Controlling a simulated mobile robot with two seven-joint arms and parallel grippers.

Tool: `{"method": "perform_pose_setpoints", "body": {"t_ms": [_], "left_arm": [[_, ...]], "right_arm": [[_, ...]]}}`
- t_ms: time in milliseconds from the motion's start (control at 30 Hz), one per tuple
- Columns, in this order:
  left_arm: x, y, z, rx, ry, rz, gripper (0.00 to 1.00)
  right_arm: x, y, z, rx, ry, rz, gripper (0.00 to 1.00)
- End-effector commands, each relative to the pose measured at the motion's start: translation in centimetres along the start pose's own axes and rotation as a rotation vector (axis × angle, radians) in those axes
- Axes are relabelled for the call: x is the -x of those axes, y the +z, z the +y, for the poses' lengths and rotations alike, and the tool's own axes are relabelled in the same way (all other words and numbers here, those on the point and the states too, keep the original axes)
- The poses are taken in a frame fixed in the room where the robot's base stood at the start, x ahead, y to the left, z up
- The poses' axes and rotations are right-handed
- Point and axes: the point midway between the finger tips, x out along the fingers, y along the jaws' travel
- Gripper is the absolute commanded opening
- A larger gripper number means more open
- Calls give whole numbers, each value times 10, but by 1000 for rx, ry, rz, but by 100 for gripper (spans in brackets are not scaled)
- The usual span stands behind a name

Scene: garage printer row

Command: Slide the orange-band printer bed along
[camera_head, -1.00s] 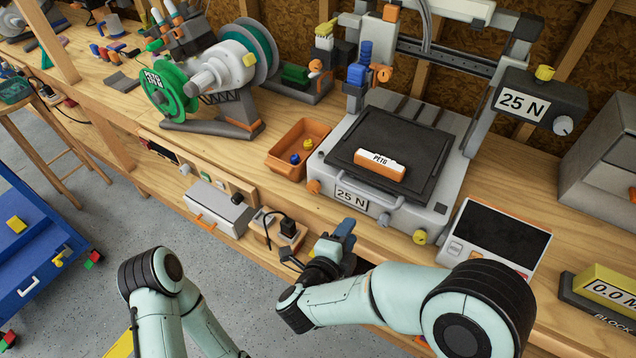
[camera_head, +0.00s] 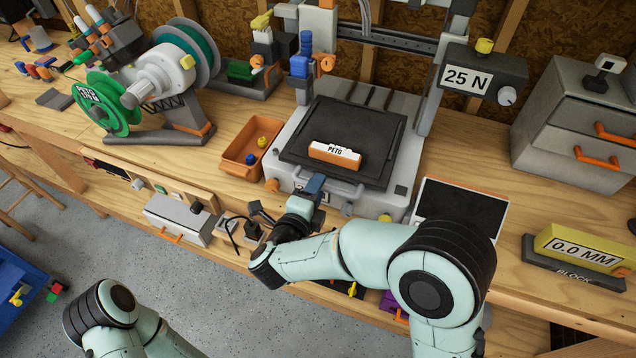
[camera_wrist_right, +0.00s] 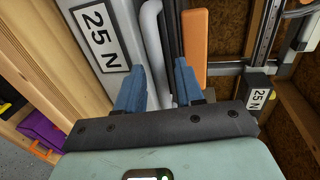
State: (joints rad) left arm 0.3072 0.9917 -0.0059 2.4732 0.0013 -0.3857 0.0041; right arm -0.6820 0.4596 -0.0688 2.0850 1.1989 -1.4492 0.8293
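The printer bed (camera_head: 372,135) is a black plate on a light grey printer base, with a grey bar handle (camera_head: 345,190) along its front. An orange block with a white PETG label (camera_head: 335,153) lies on the bed. My right gripper (camera_head: 313,188) is at the left part of the handle. In the right wrist view, its two blue fingers (camera_wrist_right: 160,66) stand apart on either side of the grey handle bar (camera_wrist_right: 151,35), with a gap visible between them. The orange block (camera_wrist_right: 194,45) shows beyond. My left gripper is out of view; only part of that arm shows.
An orange bin (camera_head: 240,150) with small balls stands left of the printer. A spool machine (camera_head: 150,85) is farther left. A dark-screened panel (camera_head: 460,208) and a yellow gauge block (camera_head: 580,248) are to the right. The 25 N box (camera_head: 483,78) overhangs the right side.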

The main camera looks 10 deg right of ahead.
Motion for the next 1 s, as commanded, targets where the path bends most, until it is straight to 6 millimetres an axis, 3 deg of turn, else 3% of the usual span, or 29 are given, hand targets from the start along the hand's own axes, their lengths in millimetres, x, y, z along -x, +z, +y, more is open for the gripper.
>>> {"method": "perform_pose_setpoints", "body": {"t_ms": [200,467,600,833,1000], "left_arm": [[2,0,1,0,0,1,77],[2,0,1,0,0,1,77],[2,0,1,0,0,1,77],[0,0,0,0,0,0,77],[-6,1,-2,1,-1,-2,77]], "right_arm": [[-17,0,0,1,0,0,37],[-18,0,0,1,0,-1,37],[-18,0,0,1,0,-1,0],[-24,0,-1,-2,0,1,0],[-61,-1,-7,-4,-1,5,0]]}}
